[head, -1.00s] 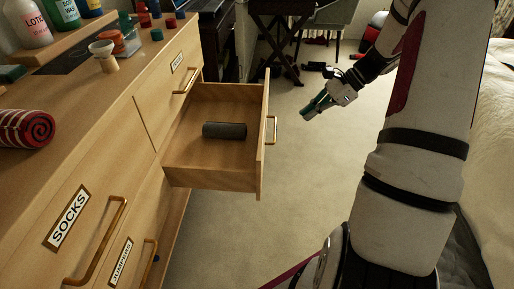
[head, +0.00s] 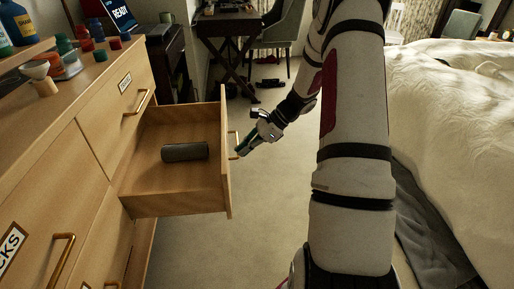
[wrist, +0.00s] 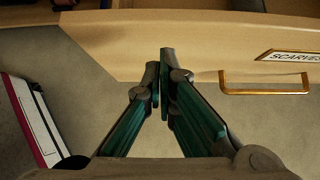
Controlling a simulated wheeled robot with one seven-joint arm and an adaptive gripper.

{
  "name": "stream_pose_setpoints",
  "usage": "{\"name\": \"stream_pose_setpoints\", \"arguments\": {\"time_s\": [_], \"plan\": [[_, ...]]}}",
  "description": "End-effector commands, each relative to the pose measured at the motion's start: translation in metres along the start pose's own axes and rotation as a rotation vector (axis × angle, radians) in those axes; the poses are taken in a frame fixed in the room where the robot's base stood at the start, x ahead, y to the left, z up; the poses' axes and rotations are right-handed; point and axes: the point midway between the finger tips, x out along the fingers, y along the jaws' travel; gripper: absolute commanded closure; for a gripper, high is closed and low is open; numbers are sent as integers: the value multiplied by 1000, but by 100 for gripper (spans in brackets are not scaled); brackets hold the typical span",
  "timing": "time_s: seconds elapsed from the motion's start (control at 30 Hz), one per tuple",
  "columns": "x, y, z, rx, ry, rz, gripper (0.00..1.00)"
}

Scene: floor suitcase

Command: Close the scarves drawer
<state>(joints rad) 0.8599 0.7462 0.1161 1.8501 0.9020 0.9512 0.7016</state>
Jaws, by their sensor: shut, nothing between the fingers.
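The scarves drawer (head: 140,204) is pulled out of the wooden dresser in the head view. A dark grey rolled item (head: 185,152) lies inside it. In the wrist view the drawer front (wrist: 200,45) spans the top, with the SCARVES label (wrist: 292,56) and the brass handle (wrist: 265,88) at right. The handle (head: 233,146) also shows in the head view. My gripper (head: 240,153) is just outside the drawer front, close to the handle. In the wrist view my gripper (wrist: 160,65) is shut and empty, its tips at the front's lower edge, left of the handle. Contact is unclear.
The dresser top (head: 75,95) holds bottles and small jars. A bed (head: 450,110) stands at right. A dark table (head: 225,25) and a chair (head: 278,28) stand at the back. Carpet (head: 240,240) is clear around the drawer.

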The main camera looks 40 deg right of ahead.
Motion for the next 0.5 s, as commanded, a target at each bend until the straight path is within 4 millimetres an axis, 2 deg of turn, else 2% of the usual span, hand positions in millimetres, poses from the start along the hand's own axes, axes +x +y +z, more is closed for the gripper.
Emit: {"name": "stream_pose_setpoints", "arguments": {"time_s": [0.2, 0.5], "plan": [[14, 0, 13, 0, 2, -1, 100], [15, 0, 15, 1, 1, -1, 100]]}}
